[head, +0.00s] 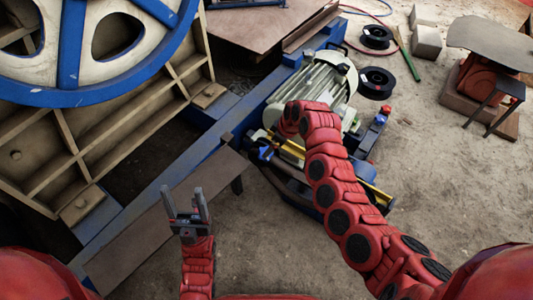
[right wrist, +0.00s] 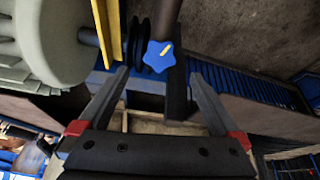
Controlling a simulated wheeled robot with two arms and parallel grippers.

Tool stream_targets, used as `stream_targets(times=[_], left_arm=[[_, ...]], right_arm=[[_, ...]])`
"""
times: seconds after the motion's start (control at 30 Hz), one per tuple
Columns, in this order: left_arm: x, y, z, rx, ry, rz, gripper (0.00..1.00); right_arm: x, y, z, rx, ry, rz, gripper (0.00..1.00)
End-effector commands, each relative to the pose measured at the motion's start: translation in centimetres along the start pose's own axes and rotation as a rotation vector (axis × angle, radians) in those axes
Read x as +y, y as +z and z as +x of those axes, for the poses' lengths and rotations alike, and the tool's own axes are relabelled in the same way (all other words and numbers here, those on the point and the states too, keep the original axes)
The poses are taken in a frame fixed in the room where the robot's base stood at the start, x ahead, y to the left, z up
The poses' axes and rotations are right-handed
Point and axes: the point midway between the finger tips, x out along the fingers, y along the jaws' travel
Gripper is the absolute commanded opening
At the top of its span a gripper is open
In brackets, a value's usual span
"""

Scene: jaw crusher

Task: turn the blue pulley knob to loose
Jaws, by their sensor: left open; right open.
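In the right wrist view a blue star-shaped knob (right wrist: 160,54) with a yellow mark sits in front of a black grooved pulley (right wrist: 147,30) and a dark bar. My right gripper (right wrist: 159,72) is open, its two fingers apart on either side of the knob's line. The knob appears between and just beyond the fingertips, and I see no contact. In the head view my right arm reaches to the grey-green motor (head: 318,82), and its own links largely hide the right gripper. My left gripper (head: 185,195) is open and empty, above the brown plank.
A yellow guard edge (right wrist: 108,30) and the motor body lie left of the knob. A blue frame rail (head: 185,165) and a large blue-and-cream flywheel (head: 75,85) stand left. A brown plank (head: 150,215) lies along the rail. The dirt floor at lower middle is clear.

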Motion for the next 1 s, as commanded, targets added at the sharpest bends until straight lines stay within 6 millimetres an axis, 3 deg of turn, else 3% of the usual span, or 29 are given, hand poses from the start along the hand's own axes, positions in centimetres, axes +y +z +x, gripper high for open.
stream_targets(times=[0.2,0.37,0.83,1.0], left_arm=[[0.1,0.4,-2.1,0.0,0.0,0.0,0.65],[0.1,0.4,-3.2,0.008,0.012,0.003,0.65],[0.1,0.3,-3.5,0.017,0.023,0.007,0.65],[0.1,0.3,-3.5,0.017,0.023,0.007,0.65]], right_arm=[[-0.1,0.2,4.4,-0.006,-0.001,-0.007,0.99],[-0.1,0.2,6.7,-0.005,-0.002,-0.004,0.99],[0.1,-0.1,7.6,0.002,0.002,0.001,0.99],[0.1,-0.1,7.6,0.002,0.002,0.001,0.68]])
